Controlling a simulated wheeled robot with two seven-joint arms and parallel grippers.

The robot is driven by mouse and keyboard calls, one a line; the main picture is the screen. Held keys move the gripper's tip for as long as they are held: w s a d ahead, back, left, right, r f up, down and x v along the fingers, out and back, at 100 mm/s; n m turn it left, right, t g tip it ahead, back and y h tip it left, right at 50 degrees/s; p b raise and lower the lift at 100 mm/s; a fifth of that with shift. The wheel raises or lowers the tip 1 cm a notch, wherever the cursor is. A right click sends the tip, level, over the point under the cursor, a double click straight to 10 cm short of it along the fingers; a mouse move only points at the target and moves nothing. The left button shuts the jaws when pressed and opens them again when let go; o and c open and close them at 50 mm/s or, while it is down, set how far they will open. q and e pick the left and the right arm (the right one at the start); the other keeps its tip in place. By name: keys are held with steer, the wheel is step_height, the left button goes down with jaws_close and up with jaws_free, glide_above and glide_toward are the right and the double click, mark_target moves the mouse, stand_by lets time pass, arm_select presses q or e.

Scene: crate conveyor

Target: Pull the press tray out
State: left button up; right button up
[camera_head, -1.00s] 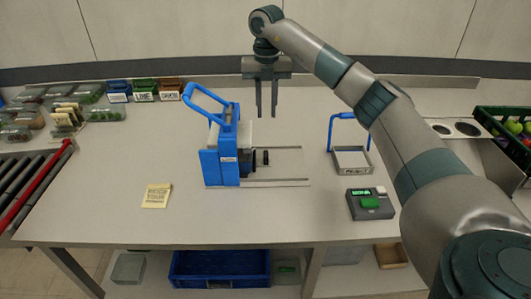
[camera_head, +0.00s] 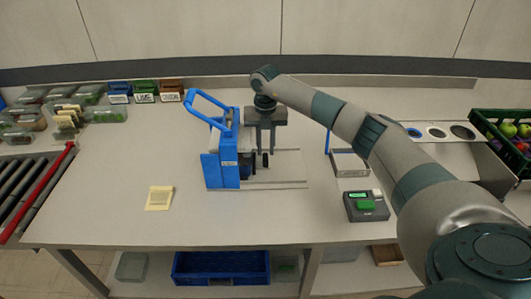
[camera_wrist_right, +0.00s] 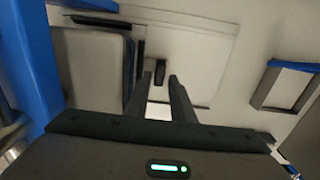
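The blue press (camera_head: 222,160) stands on the table left of centre, its lever handle raised. Its tray, mostly hidden in the head view, sits inside the press, with a small black handle (camera_head: 265,160) at its right side, over the pale rails (camera_head: 285,184). In the right wrist view the black handle (camera_wrist_right: 160,72) shows just beyond my fingertips. My right gripper (camera_head: 263,150) points down beside the press at the tray handle. Its fingers (camera_wrist_right: 160,92) are apart, with nothing seen gripped between them. Whether they touch the handle cannot be told. My left gripper is not in view.
A yellow note (camera_head: 159,198) lies at front left. Lidded containers and labelled bins (camera_head: 145,92) stand at back left. The table's front middle is clear.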

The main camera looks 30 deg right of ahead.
mark_target(265, 156)
steer(key=shift+f+p, duration=0.45)
steer(key=shift+f, duration=1.7)
jaws_close()
